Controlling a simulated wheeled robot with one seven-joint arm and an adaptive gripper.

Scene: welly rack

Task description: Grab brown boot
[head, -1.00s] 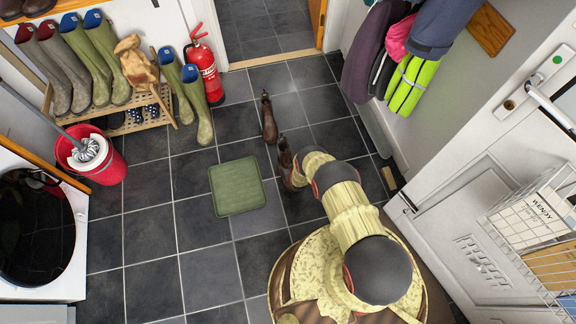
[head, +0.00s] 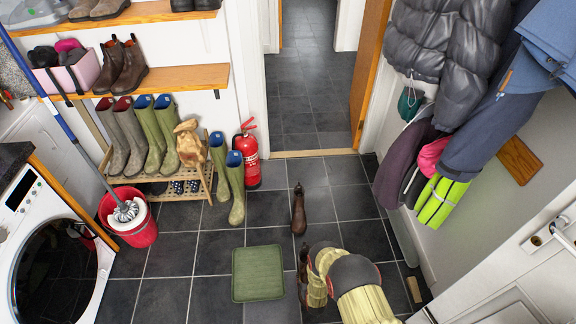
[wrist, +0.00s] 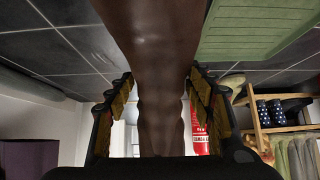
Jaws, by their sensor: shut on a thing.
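A brown boot (wrist: 160,50) fills the middle of the wrist view, between the two fingers of my gripper (wrist: 160,90), which is shut on it. In the head view this boot (head: 303,262) shows only as a narrow strip beside my arm, which hides the rest of it and my gripper. A second brown boot (head: 299,212) stands on the tiled floor just beyond, apart from the held one. Whether the held boot touches the floor cannot be told.
A green mat (head: 258,274) lies left of the boots. A slatted rack (head: 190,184) with several wellies, a red fire extinguisher (head: 247,160) and a red mop bucket (head: 130,222) stand further left. Coats (head: 440,60) hang at the right. Dark tiles around the far boot are clear.

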